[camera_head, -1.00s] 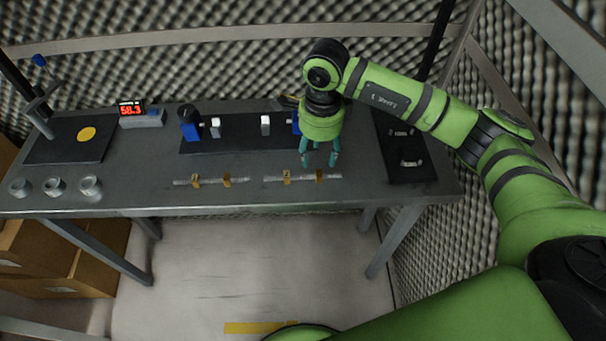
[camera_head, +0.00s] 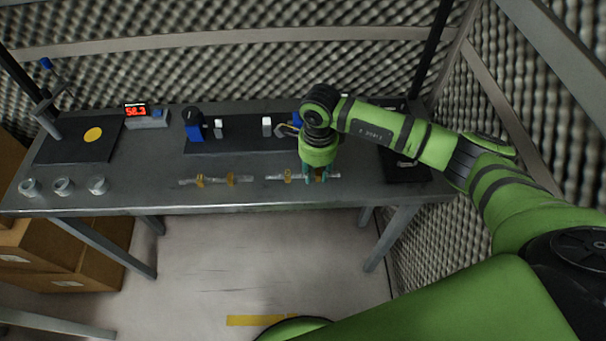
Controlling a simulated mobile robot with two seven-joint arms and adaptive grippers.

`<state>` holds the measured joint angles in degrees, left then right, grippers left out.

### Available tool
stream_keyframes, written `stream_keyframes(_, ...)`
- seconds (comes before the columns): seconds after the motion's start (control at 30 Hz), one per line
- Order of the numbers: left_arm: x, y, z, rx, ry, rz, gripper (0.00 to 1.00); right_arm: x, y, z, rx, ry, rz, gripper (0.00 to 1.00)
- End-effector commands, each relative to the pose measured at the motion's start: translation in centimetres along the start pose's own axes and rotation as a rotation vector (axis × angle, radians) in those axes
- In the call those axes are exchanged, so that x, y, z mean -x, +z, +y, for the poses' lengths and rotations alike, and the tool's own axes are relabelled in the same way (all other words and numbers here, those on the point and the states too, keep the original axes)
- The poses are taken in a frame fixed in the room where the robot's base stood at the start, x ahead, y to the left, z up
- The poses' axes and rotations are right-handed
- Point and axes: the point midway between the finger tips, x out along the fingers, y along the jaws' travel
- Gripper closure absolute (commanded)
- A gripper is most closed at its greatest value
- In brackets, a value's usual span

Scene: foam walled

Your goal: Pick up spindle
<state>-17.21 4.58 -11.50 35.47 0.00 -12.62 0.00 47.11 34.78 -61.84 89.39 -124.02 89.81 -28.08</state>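Two thin grey spindles, each with gold-coloured collars, lie near the table's front edge. The left spindle (camera_head: 215,181) lies free. The right spindle (camera_head: 281,177) has my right gripper (camera_head: 317,178) low over its right part. The gripper's teal fingers point down and stand apart at the rod, with a gap between their tips. They partly hide that end and its collar. I cannot tell whether they touch the rod. My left gripper is not in view.
The grey table (camera_head: 240,197) holds three metal rings at the front left, including one ring (camera_head: 97,185). A red-digit display (camera_head: 137,110) and a black mat with a yellow disc (camera_head: 93,135) stand behind. Blue and white fixtures stand on a middle black mat (camera_head: 241,139).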

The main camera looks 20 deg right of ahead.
Motion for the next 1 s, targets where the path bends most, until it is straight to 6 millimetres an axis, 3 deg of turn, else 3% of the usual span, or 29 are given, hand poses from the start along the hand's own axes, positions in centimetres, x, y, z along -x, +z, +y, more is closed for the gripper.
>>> stream_keyframes(0.43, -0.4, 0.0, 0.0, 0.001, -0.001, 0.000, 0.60, 0.6, 0.0, -0.1, 0.000, -0.001, -0.002, 1.00)
stream_keyframes(0.67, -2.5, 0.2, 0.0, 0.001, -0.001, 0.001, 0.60, 4.0, 0.0, -0.2, 0.002, -0.009, -0.003, 1.00)
stream_keyframes(1.0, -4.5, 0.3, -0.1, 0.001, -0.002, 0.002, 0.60, 8.0, -5.1, 5.0, 0.000, -0.005, 0.001, 1.00)
